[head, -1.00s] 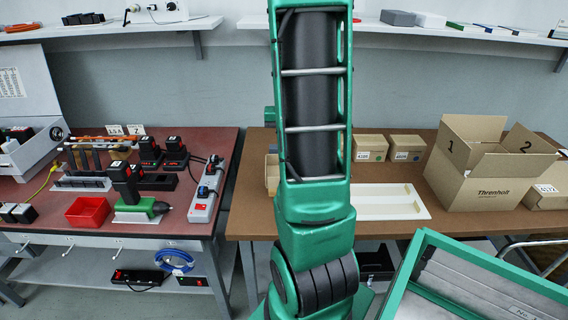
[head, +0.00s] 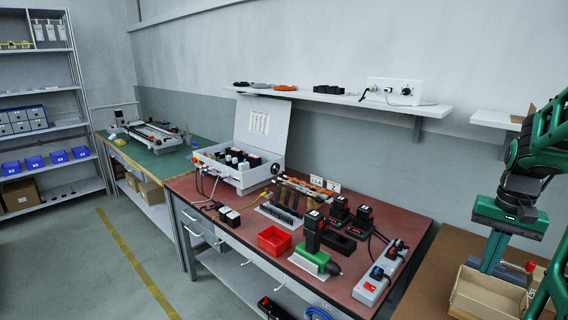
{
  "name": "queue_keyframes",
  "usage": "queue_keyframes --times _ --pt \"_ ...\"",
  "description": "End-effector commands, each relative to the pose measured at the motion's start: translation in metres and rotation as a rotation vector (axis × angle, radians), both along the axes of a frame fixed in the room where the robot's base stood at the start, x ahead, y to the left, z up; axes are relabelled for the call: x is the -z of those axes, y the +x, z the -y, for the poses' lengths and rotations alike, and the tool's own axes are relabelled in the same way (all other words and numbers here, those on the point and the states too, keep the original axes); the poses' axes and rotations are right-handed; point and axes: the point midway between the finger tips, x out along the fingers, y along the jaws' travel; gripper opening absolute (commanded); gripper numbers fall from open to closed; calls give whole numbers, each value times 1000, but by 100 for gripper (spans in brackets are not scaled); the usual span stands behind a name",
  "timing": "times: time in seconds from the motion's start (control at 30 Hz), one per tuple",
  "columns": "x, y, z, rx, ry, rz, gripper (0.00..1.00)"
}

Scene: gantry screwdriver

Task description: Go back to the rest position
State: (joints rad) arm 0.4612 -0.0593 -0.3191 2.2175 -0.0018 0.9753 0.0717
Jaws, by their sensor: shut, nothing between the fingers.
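My green arm shows at the right edge in the head view, and my gripper (head: 492,258) points down from it. The fingers are together with nothing between them. The fingertips appear at the back of a small open cardboard bin (head: 484,296) on the brown bench; I cannot tell how far above or behind it they are. A green and black screwdriver (head: 316,258) rests on a white stand on the red-topped bench, well left of my gripper.
The red-topped bench (head: 232,214) also carries a red tray (head: 274,240), a power strip (head: 380,275) and an open white case (head: 240,172). A wall shelf (head: 350,103) runs above. A green bench (head: 178,163) and a shelf rack (head: 45,120) stand left. Floor (head: 140,255) at left is clear.

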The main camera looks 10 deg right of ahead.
Motion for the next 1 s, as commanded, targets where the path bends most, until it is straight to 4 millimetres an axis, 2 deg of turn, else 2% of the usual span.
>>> queue_keyframes --times 0.03,0.2,0.4,0.57,0.6,0.63,1.0 --pt "-5 -8 -22 -34 2 6 0" --pt "-9 -41 -81 -135 7 7 0" --pt "-3 -82 -130 -238 4 1 0" --pt "2 -102 -147 -284 0 -3 0" --pt "4 -105 -149 -289 0 -5 7" --pt "4 -106 -150 -292 1 -5 7" --pt "5 -108 -151 -295 0 -6 7"
